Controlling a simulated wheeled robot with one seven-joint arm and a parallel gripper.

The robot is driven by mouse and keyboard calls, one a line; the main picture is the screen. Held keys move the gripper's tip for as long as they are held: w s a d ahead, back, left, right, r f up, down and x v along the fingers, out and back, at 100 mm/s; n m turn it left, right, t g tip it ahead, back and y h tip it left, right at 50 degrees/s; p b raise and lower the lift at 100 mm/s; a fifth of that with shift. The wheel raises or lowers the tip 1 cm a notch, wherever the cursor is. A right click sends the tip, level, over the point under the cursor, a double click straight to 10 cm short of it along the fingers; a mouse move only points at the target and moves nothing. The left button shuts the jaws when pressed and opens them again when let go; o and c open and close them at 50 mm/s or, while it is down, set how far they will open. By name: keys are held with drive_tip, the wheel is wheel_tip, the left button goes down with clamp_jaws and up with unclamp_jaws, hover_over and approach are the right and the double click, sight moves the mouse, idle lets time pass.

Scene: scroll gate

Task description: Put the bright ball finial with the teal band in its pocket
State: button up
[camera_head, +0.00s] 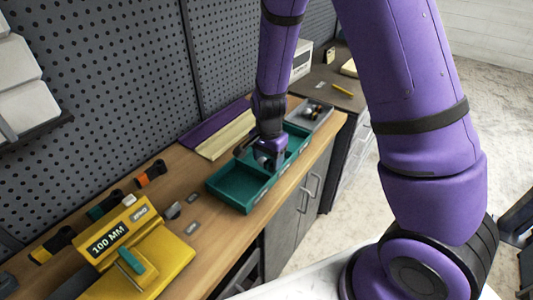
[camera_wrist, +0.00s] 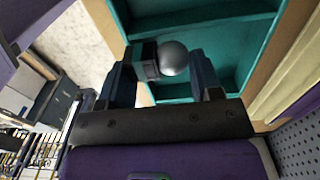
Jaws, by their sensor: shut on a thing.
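The bright silver ball finial (camera_wrist: 174,58) shows in the wrist view between my gripper's (camera_wrist: 160,68) fingers, with a dark collar and a teal band (camera_wrist: 142,48) at its left. My gripper is shut on it. The finial lies sideways across the jaws. Behind it in that view is the teal compartmented tray (camera_wrist: 208,22). In the head view my gripper (camera_head: 267,160) is over the tray (camera_head: 240,205), near its divider. Whether the finial touches the tray cannot be told.
A yellow device marked 100 MM (camera_head: 150,255) stands at the front left of the bench. Small grey parts (camera_head: 173,211) and an orange-and-black piece (camera_head: 151,173) lie near it. A grey tray (camera_head: 312,112) with dark items stands behind the teal tray. Purple and cream strips (camera_head: 225,135) lie by the pegboard.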

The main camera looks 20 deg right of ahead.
drive_tip(key=w, duration=0.2)
drive_tip(key=w+d, duration=0.1)
drive_tip(key=w, duration=0.1)
drive_tip(key=w+d, duration=0.1)
drive_tip(key=w, duration=0.1)
drive_tip(key=shift+f, duration=0.3)
drive_tip(key=shift+w+f, duration=0.1)
drive_tip(key=shift+f, duration=1.65)
drive_tip(key=shift+f, duration=0.15)
drive_tip(key=o, duration=1.1)
